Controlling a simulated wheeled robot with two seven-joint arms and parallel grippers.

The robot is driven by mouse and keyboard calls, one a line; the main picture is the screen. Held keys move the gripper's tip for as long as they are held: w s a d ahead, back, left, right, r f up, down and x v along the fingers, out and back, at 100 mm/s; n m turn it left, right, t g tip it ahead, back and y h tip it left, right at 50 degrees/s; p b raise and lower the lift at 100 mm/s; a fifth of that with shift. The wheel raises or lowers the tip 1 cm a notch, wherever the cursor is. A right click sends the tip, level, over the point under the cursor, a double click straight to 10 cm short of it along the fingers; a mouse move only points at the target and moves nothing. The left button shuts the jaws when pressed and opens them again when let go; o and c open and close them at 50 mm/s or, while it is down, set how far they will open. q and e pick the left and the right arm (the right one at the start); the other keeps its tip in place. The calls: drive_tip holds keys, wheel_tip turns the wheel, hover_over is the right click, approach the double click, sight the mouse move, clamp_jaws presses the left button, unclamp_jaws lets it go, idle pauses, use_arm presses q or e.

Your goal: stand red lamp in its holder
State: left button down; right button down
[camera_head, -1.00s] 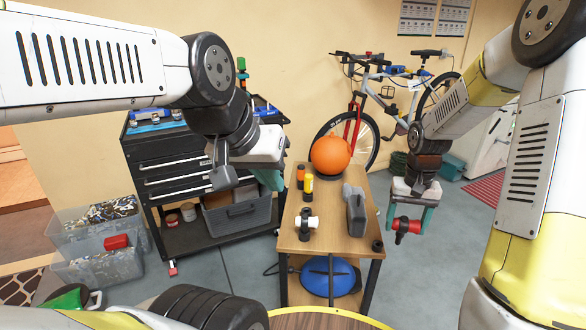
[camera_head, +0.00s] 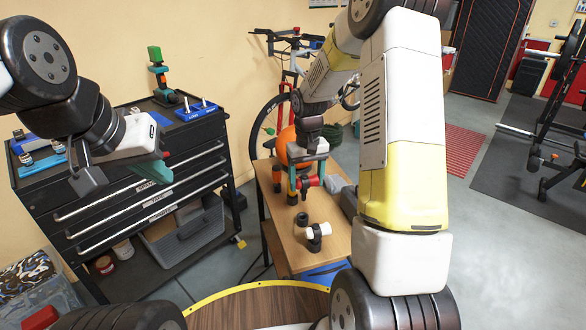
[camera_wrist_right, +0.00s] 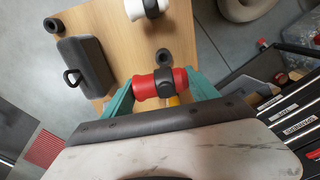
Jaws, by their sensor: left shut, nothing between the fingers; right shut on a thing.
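The red lamp (camera_head: 308,182), with a black middle part, is in my right gripper (camera_head: 306,180), whose teal fingers are shut on it. They hold it sideways above the wooden table (camera_head: 322,256). In the right wrist view the red lamp (camera_wrist_right: 177,78) lies across between the fingertips. An empty black ring holder (camera_head: 302,218) stands on the table just in front of it; it also shows in the right wrist view (camera_wrist_right: 163,57), apart from the lamp. My left gripper (camera_head: 158,172) is shut and empty in front of the tool cabinet.
A white lamp (camera_head: 318,232) stands near the holder. A dark case (camera_wrist_right: 85,72) and another black ring (camera_wrist_right: 55,25) are on the table. An orange ball (camera_head: 286,143) sits behind my right gripper. A yellow lamp (camera_wrist_right: 173,101) is partly hidden below it. The tool cabinet (camera_head: 130,200) stands left.

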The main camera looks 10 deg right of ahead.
sight(306, 191)
drive_tip(key=shift+w+a, duration=0.1)
idle(0.3)
drive_tip(key=shift+f, duration=2.85)
drive_tip(key=shift+f, duration=0.1)
drive_tip(key=shift+f, duration=0.35)
drive_tip(key=shift+f, duration=1.6)
unclamp_jaws()
